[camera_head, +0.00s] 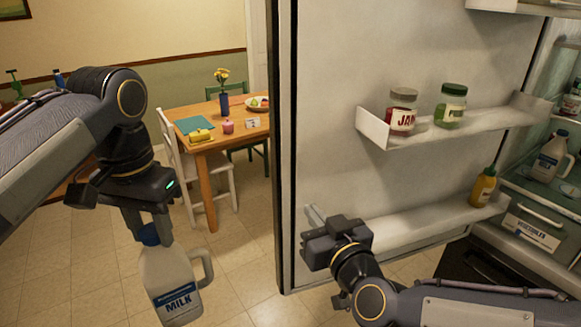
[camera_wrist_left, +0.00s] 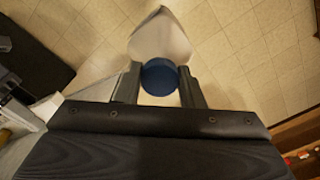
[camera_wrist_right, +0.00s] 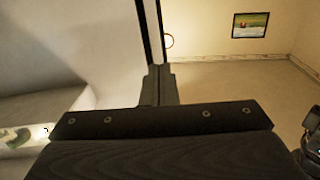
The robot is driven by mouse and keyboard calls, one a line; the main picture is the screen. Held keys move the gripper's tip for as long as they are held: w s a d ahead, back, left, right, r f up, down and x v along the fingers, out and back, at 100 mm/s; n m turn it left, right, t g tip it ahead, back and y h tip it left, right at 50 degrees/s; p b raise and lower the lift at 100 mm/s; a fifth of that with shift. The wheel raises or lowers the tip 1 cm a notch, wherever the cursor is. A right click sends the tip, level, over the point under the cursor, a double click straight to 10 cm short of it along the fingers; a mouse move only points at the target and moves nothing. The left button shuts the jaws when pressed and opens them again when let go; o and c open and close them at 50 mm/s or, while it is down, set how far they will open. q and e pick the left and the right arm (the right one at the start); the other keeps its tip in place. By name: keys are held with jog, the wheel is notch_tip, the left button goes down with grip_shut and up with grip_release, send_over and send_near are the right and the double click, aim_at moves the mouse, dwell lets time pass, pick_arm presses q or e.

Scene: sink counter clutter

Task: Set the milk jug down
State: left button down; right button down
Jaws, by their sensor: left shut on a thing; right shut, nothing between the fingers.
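The white milk jug (camera_head: 170,280) with a blue cap and a blue "MILK" label hangs from my left gripper (camera_head: 152,228) in the head view. The left fingers are shut around its blue cap, which also shows between them in the left wrist view (camera_wrist_left: 160,78). The jug is roughly upright, in the air above the tiled floor. My right gripper (camera_head: 309,222) is shut and empty, beside the inner face and lower shelf of the open fridge door (camera_head: 340,90). Its closed fingers show in the right wrist view (camera_wrist_right: 159,85).
A wooden table (camera_head: 205,135) with a vase, candle and fruit bowl stands behind, with a white chair (camera_head: 185,165) beside it. The door shelves hold jars (camera_head: 403,112) and a mustard bottle (camera_head: 483,187). Another milk jug (camera_head: 550,155) stands inside the fridge at right. Tiled floor is open below.

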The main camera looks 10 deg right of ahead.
pick_arm(q)
jog(key=shift+s+r, duration=0.3)
jog(key=shift+r, duration=0.3)
jog(key=shift+s+r, duration=0.3)
jog(key=shift+r, duration=0.25)
pick_arm(e)
jog(key=r+h, duration=0.1)
pick_arm(q)
jog(key=shift+s+d+r, duration=0.1)
pick_arm(e)
send_near(286, 164)
jog(key=shift+t, duration=0.4)
jog(key=w, duration=0.5)
jog(key=shift+w+a+f, duration=0.25)
jog(key=shift+w, duration=0.1)
pick_arm(q)
jog(key=shift+r, duration=0.1)
pick_arm(e)
jog(key=shift+w, duration=0.6)
